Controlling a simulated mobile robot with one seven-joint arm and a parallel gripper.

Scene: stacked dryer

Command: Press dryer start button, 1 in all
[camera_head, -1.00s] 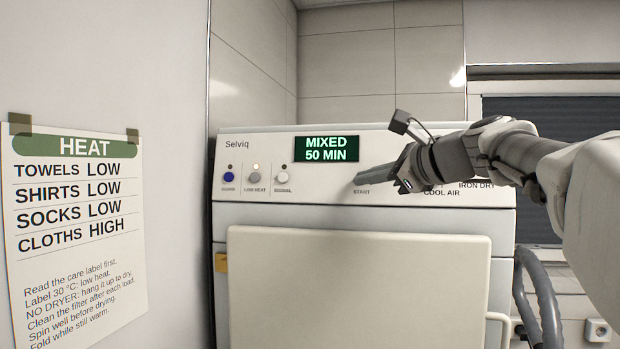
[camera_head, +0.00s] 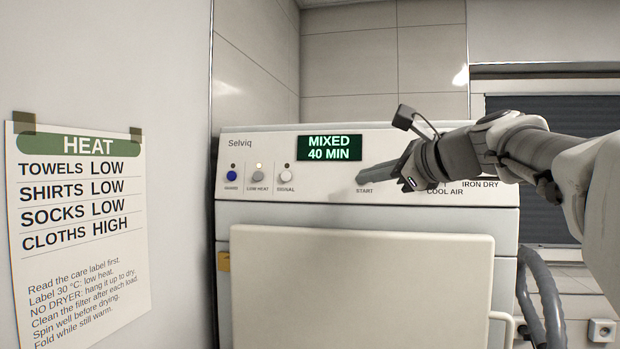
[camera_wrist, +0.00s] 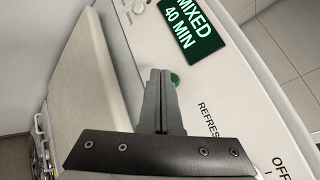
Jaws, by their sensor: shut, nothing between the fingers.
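The dryer (camera_head: 420,215) has a light control panel with a dark display (camera_head: 329,148) reading MIXED 40 MIN. The START label (camera_head: 364,190) shows on the panel, but in the head view my gripper hides the button above it. In the wrist view a round green button (camera_wrist: 174,79) shows just right of the fingertips, partly covered by them. My gripper (camera_head: 362,178) is shut and empty, its tips at the panel just above the START label. The wrist view also shows the shut fingers (camera_wrist: 160,72). I cannot tell whether they touch the button.
Left of the display are a blue button (camera_head: 231,176), a grey LOW HEAT button (camera_head: 258,177) with a lit lamp above it, and a white SIGNAL button (camera_head: 285,176). A HEAT notice (camera_head: 82,215) hangs on the left wall. A grey hose (camera_head: 542,295) runs at right.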

